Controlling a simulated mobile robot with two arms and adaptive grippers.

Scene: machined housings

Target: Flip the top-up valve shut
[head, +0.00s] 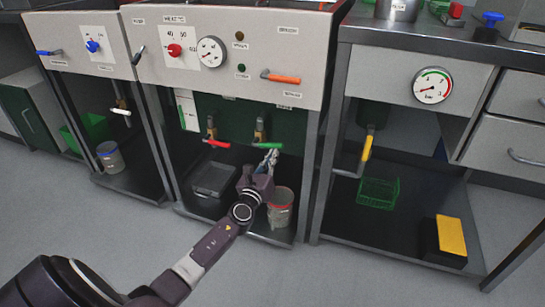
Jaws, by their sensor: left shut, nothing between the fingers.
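Under the middle cabinet hang two valves: one with a red lever (217,143) and one with a green lever (266,145). Both levers lie roughly crosswise. The labels are too small to read, so I cannot tell which valve is the top-up valve. My left gripper (270,157) is shut and empty, just below the green lever; I cannot tell whether they touch. A yellow lever (367,148) hangs under the right bench and a white lever (121,112) under the left cabinet. My right gripper is not in view.
A glass jar (280,208) stands on the lower shelf close to my left wrist. A grey tray (214,180) lies left of it. The panel above carries a red knob (174,50), a gauge (211,52) and an orange handle (281,77). A green basket (378,193) sits at right.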

